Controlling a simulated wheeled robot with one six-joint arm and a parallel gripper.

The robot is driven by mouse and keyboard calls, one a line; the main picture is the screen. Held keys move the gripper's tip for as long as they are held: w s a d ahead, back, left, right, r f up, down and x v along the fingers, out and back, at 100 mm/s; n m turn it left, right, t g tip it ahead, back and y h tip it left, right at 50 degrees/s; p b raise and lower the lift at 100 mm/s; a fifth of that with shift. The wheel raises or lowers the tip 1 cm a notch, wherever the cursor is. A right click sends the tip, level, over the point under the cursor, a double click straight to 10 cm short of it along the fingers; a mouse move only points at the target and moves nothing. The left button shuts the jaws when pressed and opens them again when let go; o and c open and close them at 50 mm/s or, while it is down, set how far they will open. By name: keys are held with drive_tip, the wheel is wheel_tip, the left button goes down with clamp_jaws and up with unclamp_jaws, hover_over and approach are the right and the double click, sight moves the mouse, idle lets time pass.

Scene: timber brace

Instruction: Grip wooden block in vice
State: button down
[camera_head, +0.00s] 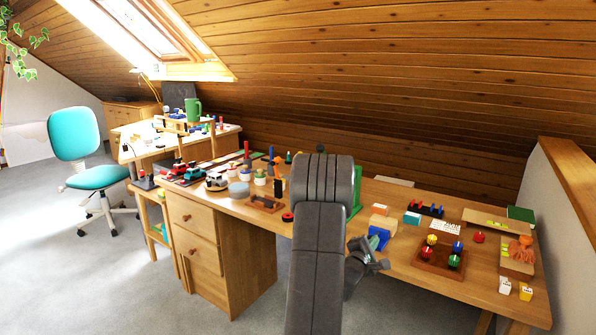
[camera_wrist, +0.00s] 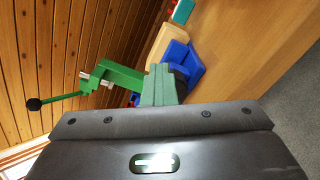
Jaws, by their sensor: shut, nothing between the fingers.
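The green vice (camera_wrist: 122,75) stands at the table edge in the wrist view, with a dark-knobbed handle reaching left. In the head view only a green strip of the vice (camera_head: 357,187) shows behind my arm. A pale wooden block (camera_head: 384,222) lies on the table just right of my arm; it also shows in the wrist view (camera_wrist: 166,40), beyond a blue object. My gripper (camera_wrist: 160,72) is shut and empty, its fingertips overlapping the view of the vice and the blue object. In the head view my gripper (camera_head: 384,265) is partly hidden by my forearm. The vice jaws' contents are not clear.
The blue object (camera_head: 378,238) sits at the table's front edge beside my gripper. A teal box (camera_head: 412,218) and a brown tray with coloured knobs (camera_head: 437,262) lie to the right. Toy cars and pegs crowd the left of the table. The grey floor in front is clear.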

drive_tip(key=shift+s+f, duration=0.1)
drive_tip(key=shift+f, duration=0.2)
drive_tip(key=shift+s+d+f+b, duration=0.2)
drive_tip(key=shift+d+f+b, duration=0.15)
drive_tip(key=shift+f+b, duration=0.3)
drive_tip(key=shift+f, duration=0.2)
drive_tip(key=shift+s+d, duration=0.2)
drive_tip(key=shift+d, duration=0.1)
drive_tip(key=b+v, duration=0.1)
drive_tip(key=v, duration=0.5)
idle(0.4)
drive_tip(key=shift+d, duration=0.1)
